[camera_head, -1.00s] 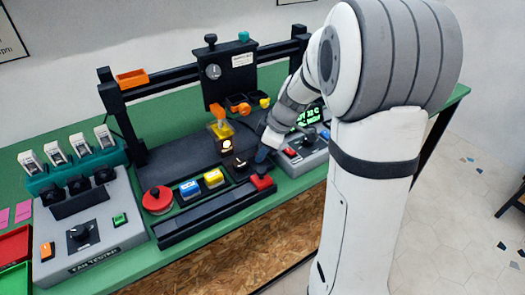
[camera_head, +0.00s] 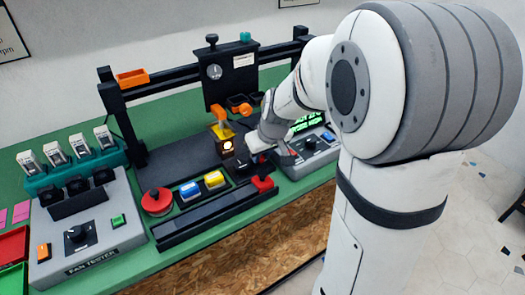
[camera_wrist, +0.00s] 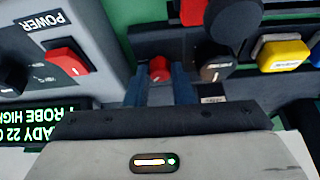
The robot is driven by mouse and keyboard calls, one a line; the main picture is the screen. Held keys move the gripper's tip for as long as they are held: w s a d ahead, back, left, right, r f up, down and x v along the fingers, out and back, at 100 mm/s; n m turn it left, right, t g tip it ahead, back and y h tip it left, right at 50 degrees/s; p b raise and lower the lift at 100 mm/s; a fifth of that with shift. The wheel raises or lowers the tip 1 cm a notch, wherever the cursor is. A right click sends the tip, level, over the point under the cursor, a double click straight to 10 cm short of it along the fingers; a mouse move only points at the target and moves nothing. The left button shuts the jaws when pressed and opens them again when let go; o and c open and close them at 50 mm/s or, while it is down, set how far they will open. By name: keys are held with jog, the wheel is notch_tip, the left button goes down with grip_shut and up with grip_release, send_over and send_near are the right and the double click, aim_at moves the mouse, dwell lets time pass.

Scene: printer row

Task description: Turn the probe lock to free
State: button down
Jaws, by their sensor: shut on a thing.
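My gripper (camera_wrist: 160,88) shows in the wrist view with its two blue fingers shut on a small red knob (camera_wrist: 160,67). The red knob sits on a dark panel; I cannot read a lock label on it, so whether it is the probe lock is unclear. In the head view my gripper (camera_head: 262,156) is low at the front right of the black fixture, and my wrist mostly hides the held knob there. A dark knob with a white mark (camera_wrist: 216,68) is just right of the fingers in the wrist view.
A red block with a dark post (camera_head: 262,184) stands close to my gripper. Yellow (camera_head: 214,179) and blue (camera_head: 189,190) buttons and a red mushroom button (camera_head: 157,201) lie to the left. A grey power panel (camera_head: 312,150) is close on the right.

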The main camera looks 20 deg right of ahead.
jog(key=shift+a+r+m+h+p, duration=0.1)
jog(key=shift+m+h+p, duration=0.3)
jog(key=shift+m, duration=0.4)
jog(key=m, duration=0.2)
jog(key=shift+a+f+m+h+b, duration=0.2)
jog(key=shift+m+h+b, duration=0.1)
jog(key=shift+h+b, duration=0.1)
jog(key=m+h+b, duration=0.1)
jog(key=m+b, duration=0.1)
jog(key=shift+f+m+b, duration=0.1)
jog(key=shift+m+b, duration=0.25)
jog(key=shift+m, duration=0.05)
jog(key=shift+m+h+b, duration=0.3)
jog(key=shift+m+b, duration=0.3)
jog(key=shift+b, duration=0.05)
jog(key=shift+r, duration=0.2)
jog(key=shift+g, duration=0.3)
jog(key=c, duration=1.3)
grip_release()
jog(key=shift+o, duration=0.2)
